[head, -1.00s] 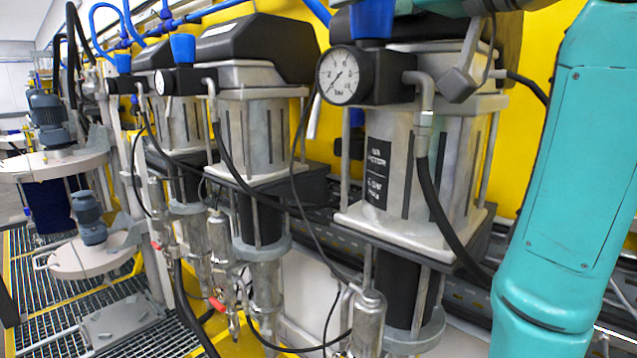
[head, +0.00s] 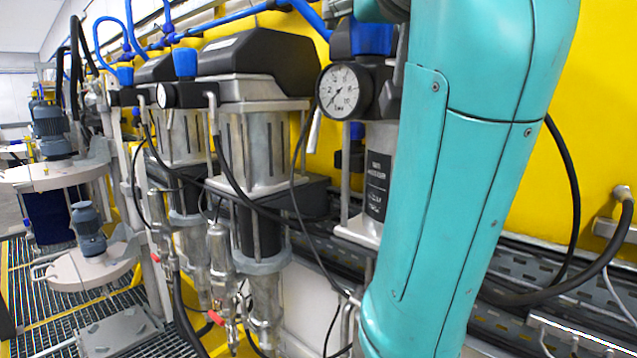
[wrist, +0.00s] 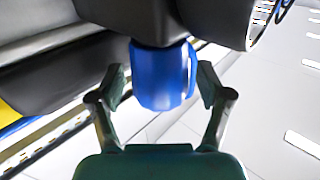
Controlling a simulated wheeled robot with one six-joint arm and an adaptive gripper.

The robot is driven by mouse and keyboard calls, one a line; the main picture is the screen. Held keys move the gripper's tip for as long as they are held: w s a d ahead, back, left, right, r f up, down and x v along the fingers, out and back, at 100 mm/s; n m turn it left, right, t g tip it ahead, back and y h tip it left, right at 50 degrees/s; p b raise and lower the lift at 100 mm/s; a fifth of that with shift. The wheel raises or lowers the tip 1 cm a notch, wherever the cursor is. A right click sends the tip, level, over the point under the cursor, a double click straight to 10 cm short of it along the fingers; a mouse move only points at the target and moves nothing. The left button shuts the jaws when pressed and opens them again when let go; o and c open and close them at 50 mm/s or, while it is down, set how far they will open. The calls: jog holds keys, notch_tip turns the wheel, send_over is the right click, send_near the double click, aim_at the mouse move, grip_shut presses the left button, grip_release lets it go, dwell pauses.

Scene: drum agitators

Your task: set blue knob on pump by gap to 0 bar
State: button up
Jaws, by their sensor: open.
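In the head view a blue knob (head: 370,38) sits on top of the black regulator of the nearest pump (head: 374,190). This regulator carries a round gauge (head: 340,90). Its dark needle appears to point to the lower left, but I cannot read it exactly. In the wrist view the blue knob (wrist: 160,76) stands between the two fingers of my open gripper (wrist: 162,84), with visible space on both sides. In that view the gauge (wrist: 265,25) shows nearly edge-on at the upper right. In the head view my arm hides much of the pump and my gripper is out of sight.
Two more pumps, with blue knobs (head: 185,64) (head: 125,76), stand further left in the row. Black hoses hang in front of the pumps. To the right of my arm is a yellow panel (head: 590,150) with a black cable (head: 570,200) and metal cable trays.

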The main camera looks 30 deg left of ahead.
jog(key=shift+a+m+t+h, duration=0.1)
jog(key=shift+m+t+h, duration=0.65)
jog(key=shift+m+h, duration=0.5)
jog(key=shift+m+t+h, duration=0.75)
jog(key=shift+m+h, duration=0.1)
jog(key=shift+h, duration=0.8)
jog(key=shift+m+t+h, duration=0.15)
jog(key=shift+m+h, duration=1.05)
jog(key=shift+h, duration=0.65)
jog(key=shift+m+t+h, duration=0.15)
jog(key=shift+m+h, duration=1.05)
jog(key=shift+h, duration=0.65)
